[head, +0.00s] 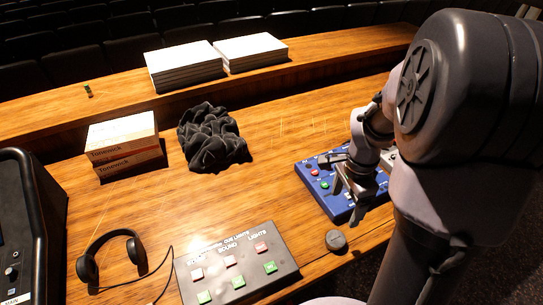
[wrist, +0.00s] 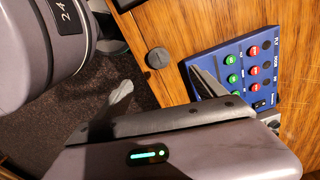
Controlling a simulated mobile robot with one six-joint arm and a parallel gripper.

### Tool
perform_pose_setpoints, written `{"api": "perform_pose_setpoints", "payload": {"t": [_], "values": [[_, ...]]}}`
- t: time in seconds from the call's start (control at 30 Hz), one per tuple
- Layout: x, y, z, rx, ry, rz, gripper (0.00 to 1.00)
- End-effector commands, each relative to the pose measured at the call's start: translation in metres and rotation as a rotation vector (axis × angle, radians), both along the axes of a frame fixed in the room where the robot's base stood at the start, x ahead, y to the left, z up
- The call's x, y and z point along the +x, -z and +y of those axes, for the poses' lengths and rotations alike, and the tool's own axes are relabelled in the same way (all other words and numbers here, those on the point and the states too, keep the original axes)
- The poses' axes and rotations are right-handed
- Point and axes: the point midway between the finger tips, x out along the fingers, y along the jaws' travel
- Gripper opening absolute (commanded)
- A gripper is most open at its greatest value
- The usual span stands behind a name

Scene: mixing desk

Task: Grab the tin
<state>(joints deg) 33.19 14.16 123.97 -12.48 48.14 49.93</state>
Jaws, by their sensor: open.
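A small round dark grey tin (head: 336,240) lies flat on the wooden desk, near its front edge and just right of the cue light box. It also shows in the wrist view (wrist: 158,57), beside the desk edge. My gripper (head: 346,182) is open and empty above the blue button panel (head: 312,176), behind the tin in the head view and apart from it. In the wrist view the visible finger (wrist: 205,84) reaches over the panel's corner, right of the tin. The gripper body hides part of the panel there.
The cue light box (head: 236,262) stands left of the tin, with headphones (head: 112,255) and a black console (head: 30,225) further left. A black cloth (head: 210,137), a box (head: 125,145) and paper stacks (head: 184,65) lie farther back. The desk's middle is clear.

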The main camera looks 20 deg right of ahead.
Motion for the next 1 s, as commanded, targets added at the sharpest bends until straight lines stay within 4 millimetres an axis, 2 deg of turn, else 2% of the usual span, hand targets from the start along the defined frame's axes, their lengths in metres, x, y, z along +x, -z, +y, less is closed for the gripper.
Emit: {"api": "perform_pose_setpoints", "payload": {"t": [0.17, 0.4, 0.5, 0.77, 0.9, 1.0], "values": [[-0.002, 0.013, -0.003, 0.004, 0.022, 0.011, 0.81], [-0.002, 0.086, -0.002, 0.006, 0.018, 0.011, 0.81], [-0.002, 0.11, -0.002, 0.005, 0.018, 0.01, 0.81], [-0.001, 0.137, -0.002, 0.004, 0.017, 0.01, 0.81], [-0.002, 0.167, -0.002, 0.005, 0.017, 0.01, 0.81], [-0.002, 0.181, -0.002, 0.004, 0.017, 0.01, 0.81]]}}
